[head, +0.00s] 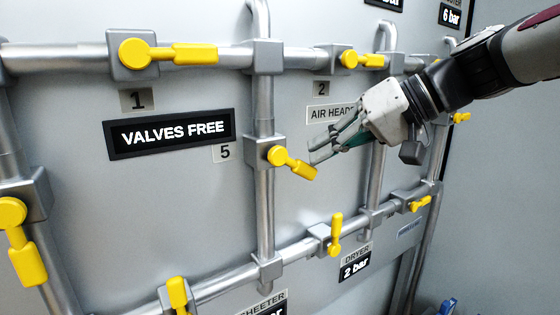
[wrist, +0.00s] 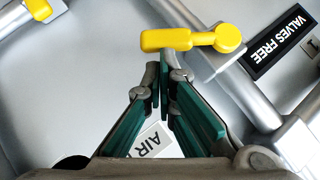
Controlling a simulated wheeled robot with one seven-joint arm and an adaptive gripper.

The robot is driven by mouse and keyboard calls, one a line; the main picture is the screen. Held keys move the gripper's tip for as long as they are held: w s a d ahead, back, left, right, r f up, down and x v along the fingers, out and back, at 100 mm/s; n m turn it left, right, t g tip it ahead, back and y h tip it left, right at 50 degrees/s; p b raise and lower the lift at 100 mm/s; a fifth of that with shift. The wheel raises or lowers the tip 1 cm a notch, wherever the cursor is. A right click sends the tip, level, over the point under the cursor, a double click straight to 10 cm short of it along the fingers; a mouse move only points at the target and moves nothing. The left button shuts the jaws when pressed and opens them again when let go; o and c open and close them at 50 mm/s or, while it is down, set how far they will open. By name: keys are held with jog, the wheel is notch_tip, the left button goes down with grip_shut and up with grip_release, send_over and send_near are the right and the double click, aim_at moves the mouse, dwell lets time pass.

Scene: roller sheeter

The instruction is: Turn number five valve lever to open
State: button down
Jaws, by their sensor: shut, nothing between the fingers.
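The number five valve has a yellow lever (head: 293,164) on a vertical grey pipe, beside the label 5 (head: 224,153). Its handle points right and slightly down, across the pipe. The same lever (wrist: 185,40) lies crosswise at the top of the wrist view, with its round hub at the right. My gripper (head: 313,150) comes in from the right, its fingertips close to the handle's free end. In the wrist view my gripper (wrist: 160,78) is shut and empty, fingertips just below the handle. I cannot tell whether they touch it.
A sign reading VALVES FREE (head: 170,133) is left of the valve. Other yellow levers surround it, including valve 1 (head: 165,53), valve 2 (head: 360,59) and the dryer valve (head: 335,235). A second vertical pipe (head: 377,178) runs behind my gripper.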

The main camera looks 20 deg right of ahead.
jog(key=s+a+f+m+y+b, duration=0.1)
jog(key=a+f+m+y+b, duration=0.2)
jog(key=b, duration=0.9)
jog(key=shift+f+m+y, duration=1)
jog(key=shift+f+y, duration=0.85)
jog(key=shift+y, duration=0.15)
jog(key=shift+a, duration=0.1)
